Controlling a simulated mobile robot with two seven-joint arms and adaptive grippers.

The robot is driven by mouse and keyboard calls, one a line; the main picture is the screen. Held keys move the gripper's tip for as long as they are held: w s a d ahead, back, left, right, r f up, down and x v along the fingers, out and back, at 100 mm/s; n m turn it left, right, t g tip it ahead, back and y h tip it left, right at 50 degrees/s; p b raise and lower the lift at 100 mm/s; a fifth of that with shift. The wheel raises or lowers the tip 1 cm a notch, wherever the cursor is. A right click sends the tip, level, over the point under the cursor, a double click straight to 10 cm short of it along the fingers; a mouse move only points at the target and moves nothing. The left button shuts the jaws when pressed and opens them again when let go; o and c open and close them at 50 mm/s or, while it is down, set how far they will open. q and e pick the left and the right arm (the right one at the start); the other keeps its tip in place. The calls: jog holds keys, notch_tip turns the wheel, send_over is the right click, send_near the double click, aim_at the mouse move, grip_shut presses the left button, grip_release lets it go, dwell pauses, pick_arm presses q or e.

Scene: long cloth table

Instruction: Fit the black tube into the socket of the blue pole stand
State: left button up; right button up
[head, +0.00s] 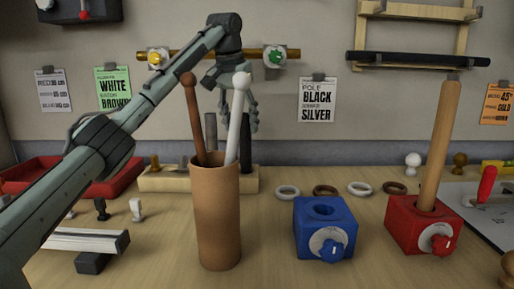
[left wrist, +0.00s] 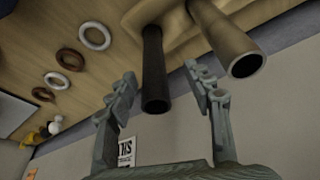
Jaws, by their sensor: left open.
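The black tube (head: 246,150) stands upright in a pale wooden rack (head: 160,181) behind the brown cup, partly hidden by the cup's white stick. My left gripper (head: 247,110) is open above it, fingers pointing down. In the left wrist view the black tube (left wrist: 154,75) shows its hollow end between the two spread fingers (left wrist: 160,78); I cannot see contact. The blue pole stand (head: 325,240) sits on the table right of the cup, and its round top socket (head: 323,209) is empty. My right gripper is not in view.
A grey tube (head: 211,130) stands beside the black one in the rack. The tall brown cup (head: 218,220) holds two sticks in front. A red stand (head: 415,230) holds a wooden pole. Several rings (head: 325,189) lie behind the blue stand. A black bar (head: 420,59) rests on a wall rack.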

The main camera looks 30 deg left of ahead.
aim_at(247, 144)
pick_arm(q)
jog(key=x, duration=0.6)
jog(key=shift+w+d+f, duration=0.2)
jog(key=shift+d+f, duration=0.1)
jog(key=shift+d, duration=0.05)
jog(key=shift+w+f, duration=0.1)
jog(key=shift+f, duration=0.2)
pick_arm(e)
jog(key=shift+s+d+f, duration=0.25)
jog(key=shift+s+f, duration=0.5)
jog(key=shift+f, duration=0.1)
pick_arm(q)
jog(key=shift+c, duration=0.2)
grip_shut()
